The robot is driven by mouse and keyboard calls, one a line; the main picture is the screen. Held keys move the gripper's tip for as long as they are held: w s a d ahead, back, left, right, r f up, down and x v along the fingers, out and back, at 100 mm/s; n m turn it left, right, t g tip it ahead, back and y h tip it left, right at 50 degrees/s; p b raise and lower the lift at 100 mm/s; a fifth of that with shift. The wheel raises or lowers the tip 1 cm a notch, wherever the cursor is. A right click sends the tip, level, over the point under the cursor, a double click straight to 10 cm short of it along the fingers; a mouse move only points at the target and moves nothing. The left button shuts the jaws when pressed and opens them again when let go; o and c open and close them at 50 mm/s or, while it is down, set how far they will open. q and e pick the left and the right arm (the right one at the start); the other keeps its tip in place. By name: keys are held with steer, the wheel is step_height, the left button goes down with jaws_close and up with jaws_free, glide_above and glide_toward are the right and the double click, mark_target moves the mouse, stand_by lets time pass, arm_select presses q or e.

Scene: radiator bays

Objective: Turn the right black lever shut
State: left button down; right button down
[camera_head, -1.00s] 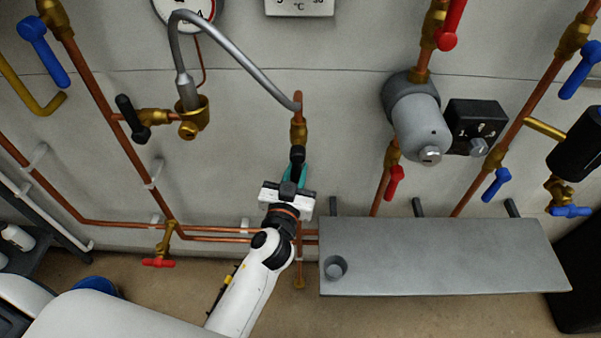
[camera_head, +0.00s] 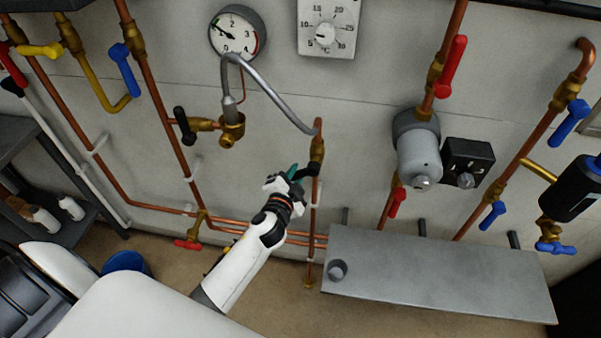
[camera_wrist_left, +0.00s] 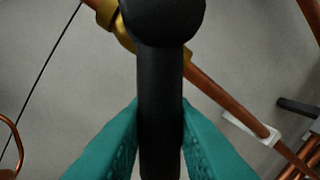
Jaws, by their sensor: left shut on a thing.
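The right black lever (camera_head: 309,170) is on a brass valve (camera_head: 317,149) on the vertical copper pipe below the grey hose's right end. My left gripper (camera_head: 294,173) comes from the lower left and is shut on the lever's handle. In the left wrist view, the black handle (camera_wrist_left: 160,85) runs between the teal fingers (camera_wrist_left: 160,125), which touch it on both sides. The other black lever (camera_head: 184,125) stands on the valve at the hose's left end, apart from my gripper. My right gripper is not in view.
A grey shelf (camera_head: 440,280) juts out to the lower right of my gripper, with a small cup-like part (camera_head: 337,270) on it. A red lever (camera_head: 397,201) is to the right.

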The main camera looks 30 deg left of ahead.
arm_select(q)
steer(key=shift+a+r+m+p, duration=0.15)
steer(key=shift+r+m+p, duration=0.15)
steer(key=shift+r+m, duration=0.25)
steer(key=shift+a+r+m+y+p, duration=0.2)
steer(key=shift+r+m+y+p, duration=0.2)
steer(key=shift+m+p, duration=0.25)
steer(key=shift+a+r+m+g+y+p, duration=0.15)
steer(key=shift+r+m+p, duration=0.2)
steer(key=shift+m, duration=0.25)
steer(key=shift+d+r+m+g+y+p, duration=0.1)
steer(key=shift+r+m+y+p, duration=0.1)
steer(key=shift+m+p, duration=0.3)
steer(key=shift+a+r+m+g+y+p, duration=0.15)
steer(key=shift+r+m+p, duration=0.15)
steer(key=shift+m, duration=0.4)
steer(key=c, duration=1.3)
jaws_free()
steer(key=shift+s, duration=0.1)
